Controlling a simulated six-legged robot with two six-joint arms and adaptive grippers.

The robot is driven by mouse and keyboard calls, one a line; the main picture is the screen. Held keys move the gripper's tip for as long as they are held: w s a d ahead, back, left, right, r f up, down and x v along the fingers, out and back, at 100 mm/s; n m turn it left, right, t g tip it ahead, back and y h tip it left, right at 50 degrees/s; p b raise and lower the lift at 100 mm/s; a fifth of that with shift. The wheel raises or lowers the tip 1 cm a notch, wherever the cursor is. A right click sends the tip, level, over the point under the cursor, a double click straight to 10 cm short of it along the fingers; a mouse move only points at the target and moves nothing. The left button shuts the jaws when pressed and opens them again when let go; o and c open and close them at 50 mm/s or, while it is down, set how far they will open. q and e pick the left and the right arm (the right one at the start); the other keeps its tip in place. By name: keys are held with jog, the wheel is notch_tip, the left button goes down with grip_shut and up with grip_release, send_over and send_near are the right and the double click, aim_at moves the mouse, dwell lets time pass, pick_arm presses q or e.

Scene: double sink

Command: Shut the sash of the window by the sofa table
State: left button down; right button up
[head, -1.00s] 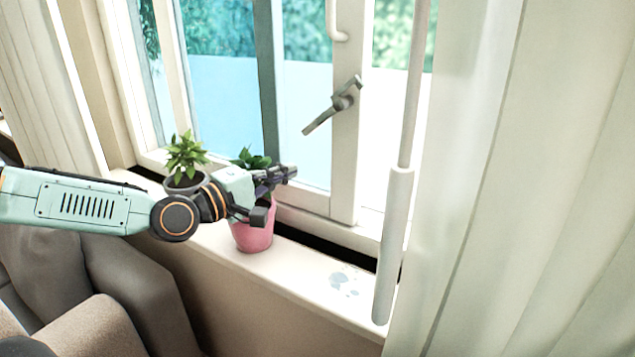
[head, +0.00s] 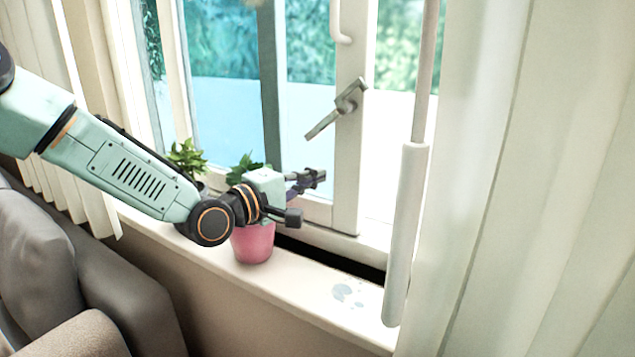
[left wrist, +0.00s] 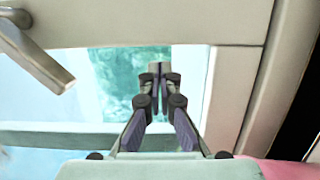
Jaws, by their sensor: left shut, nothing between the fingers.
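The white-framed window sash (head: 347,200) stands behind the sill, with its grey lever handle (head: 338,108) tilted down to the left. A bright gap shows to the right of the sash's upright, so the sash stands open. My left gripper (head: 314,180) is shut and empty, in front of the lower part of the sash, below the handle and left of the upright. Whether it touches the sash cannot be told. In the left wrist view the closed fingertips (left wrist: 160,72) point toward the pane and frame, with the handle (left wrist: 35,45) at upper left. My right gripper is not seen.
A pink pot (head: 252,243) with a plant sits on the sill (head: 300,285) just under my left wrist. Another plant (head: 186,157) is partly hidden behind my forearm. A white rod (head: 405,235) and curtain (head: 530,200) hang at right. Grey sofa cushions (head: 40,265) lie at lower left.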

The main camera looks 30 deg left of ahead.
pick_arm(q)
jog(key=shift+d, duration=0.75)
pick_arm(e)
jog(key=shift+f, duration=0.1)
pick_arm(q)
jog(key=shift+s+a, duration=0.1)
jog(key=shift+a, duration=0.05)
jog(key=shift+w, duration=0.2)
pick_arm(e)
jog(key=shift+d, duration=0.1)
